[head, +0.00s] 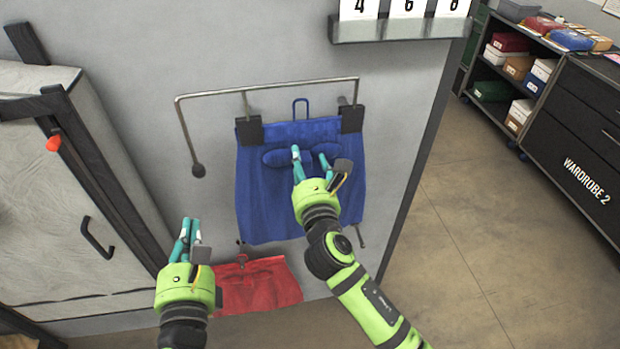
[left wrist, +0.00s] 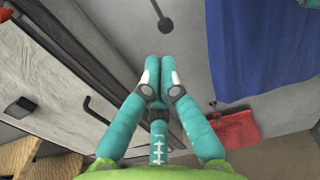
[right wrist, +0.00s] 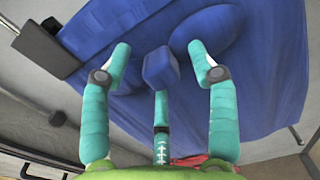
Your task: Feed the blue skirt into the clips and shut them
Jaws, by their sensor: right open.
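The blue skirt (head: 270,205) hangs flat against the grey panel, with a blue loop (head: 300,105) above its top edge. Its upper corners are at two black clips, the left clip (head: 249,130) and the right clip (head: 352,119), on a metal rail (head: 270,86). I cannot tell whether the clips are shut. My right gripper (head: 309,158) is open in front of the skirt's upper middle. In the right wrist view, a blue block (right wrist: 160,68) shows between its spread fingers, not gripped. My left gripper (head: 190,230) is shut and empty, left of the skirt; its fingertips meet in the left wrist view (left wrist: 158,78).
A red cloth piece (head: 262,285) hangs low, below the blue skirt. The rail's left arm ends in a dark knob (head: 198,170). A framed pale case with a black handle (head: 97,237) stands left. A number shelf (head: 395,28) is above; open floor lies right.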

